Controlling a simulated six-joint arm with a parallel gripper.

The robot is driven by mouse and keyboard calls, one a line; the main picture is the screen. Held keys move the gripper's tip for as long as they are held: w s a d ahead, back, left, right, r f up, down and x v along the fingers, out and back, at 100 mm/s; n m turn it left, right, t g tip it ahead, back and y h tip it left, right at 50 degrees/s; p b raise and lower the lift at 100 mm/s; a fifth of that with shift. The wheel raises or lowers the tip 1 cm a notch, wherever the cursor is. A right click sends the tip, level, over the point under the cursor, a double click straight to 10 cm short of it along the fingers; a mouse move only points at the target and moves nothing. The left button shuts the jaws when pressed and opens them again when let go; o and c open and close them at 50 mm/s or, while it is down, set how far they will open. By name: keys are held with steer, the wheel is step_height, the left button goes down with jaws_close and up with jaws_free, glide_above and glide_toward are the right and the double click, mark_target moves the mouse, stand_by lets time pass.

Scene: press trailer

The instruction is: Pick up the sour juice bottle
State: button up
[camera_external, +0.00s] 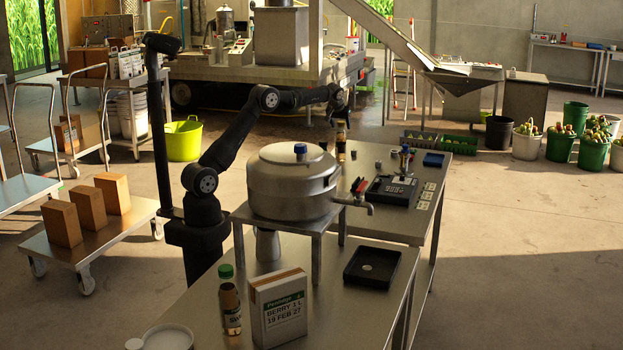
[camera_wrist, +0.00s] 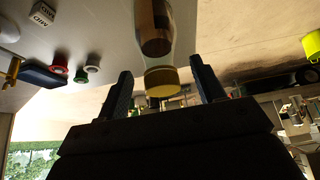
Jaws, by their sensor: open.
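My gripper (camera_external: 339,110) is open above a small dark bottle (camera_external: 341,148) that stands at the back of the table, behind the steel pot. In the wrist view the bottle (camera_wrist: 156,40) has a yellow cap and amber contents, and the cap lies between the two spread fingers of my gripper (camera_wrist: 160,78). I cannot see the fingers touching it, and its label is not readable. A second bottle (camera_external: 230,308), with a green cap and a label, stands at the front of the table, far from my gripper.
The steel pot (camera_external: 292,185) with a tap stands on a raised stand between the bottles. A carton (camera_external: 279,306) stands beside the green-capped bottle.

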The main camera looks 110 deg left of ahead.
mark_target(342, 129)
steer(key=x, duration=0.4)
steer(key=shift+a, duration=0.1)
jaws_close()
